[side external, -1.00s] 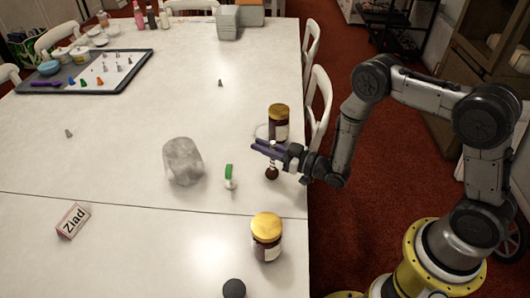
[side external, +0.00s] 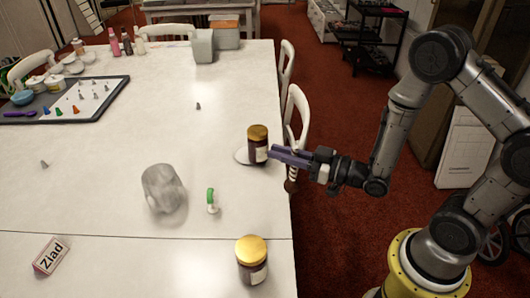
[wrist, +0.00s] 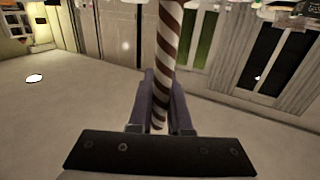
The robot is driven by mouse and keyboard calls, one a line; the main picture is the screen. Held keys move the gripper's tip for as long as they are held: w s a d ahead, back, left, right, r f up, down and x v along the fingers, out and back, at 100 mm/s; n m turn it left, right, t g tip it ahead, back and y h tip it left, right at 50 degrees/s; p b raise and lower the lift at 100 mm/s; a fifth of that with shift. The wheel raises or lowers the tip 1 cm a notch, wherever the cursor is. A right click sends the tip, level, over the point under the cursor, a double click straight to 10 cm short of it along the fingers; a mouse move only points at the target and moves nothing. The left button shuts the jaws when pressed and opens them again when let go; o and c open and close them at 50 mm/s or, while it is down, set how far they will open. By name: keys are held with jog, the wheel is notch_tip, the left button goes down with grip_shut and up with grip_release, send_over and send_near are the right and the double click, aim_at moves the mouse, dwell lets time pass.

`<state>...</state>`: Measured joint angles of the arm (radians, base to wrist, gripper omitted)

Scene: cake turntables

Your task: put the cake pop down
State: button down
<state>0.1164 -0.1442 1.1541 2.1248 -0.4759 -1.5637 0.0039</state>
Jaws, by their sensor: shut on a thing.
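The cake pop has a brown ball (side external: 290,186) and a brown-and-white striped stick. My gripper (side external: 272,153) is shut on the stick, with purple fingers around it. The ball hangs below the fingers, and in the side view it overlaps the table's right edge; whether it is over the table top I cannot tell. In the wrist view the striped stick (wrist: 168,40) stands between the two fingers (wrist: 160,105); the ball is not seen there.
Another jar (side external: 251,265) stands nearer. A clear container (side external: 162,190), a green-and-white item (side external: 211,200) and a "Ziad" block (side external: 50,257) lie left. White chairs line the right edge.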

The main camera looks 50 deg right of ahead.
jog(key=shift+s+d+r, duration=0.1)
jog(key=shift+s+r, duration=0.15)
jog(key=shift+s, duration=0.45)
jog(key=w+a+r+n+y, duration=0.1)
jog(key=w+a, duration=0.1)
jog(key=w, duration=0.7)
jog(key=w+a+y, duration=0.1)
jog(key=w+a, duration=0.1)
jog(key=w, duration=0.7)
jog(key=w+a+f, duration=0.2)
jog(key=w+f, duration=1.1)
jog(key=shift+w+a+f+g, duration=0.25)
jog(key=shift+w+a+g, duration=0.05)
jog(key=shift+w+g, duration=0.1)
jog(key=shift+f, duration=0.1)
jog(key=c, duration=0.9)
grip_release()
jog(key=shift+o, duration=0.2)
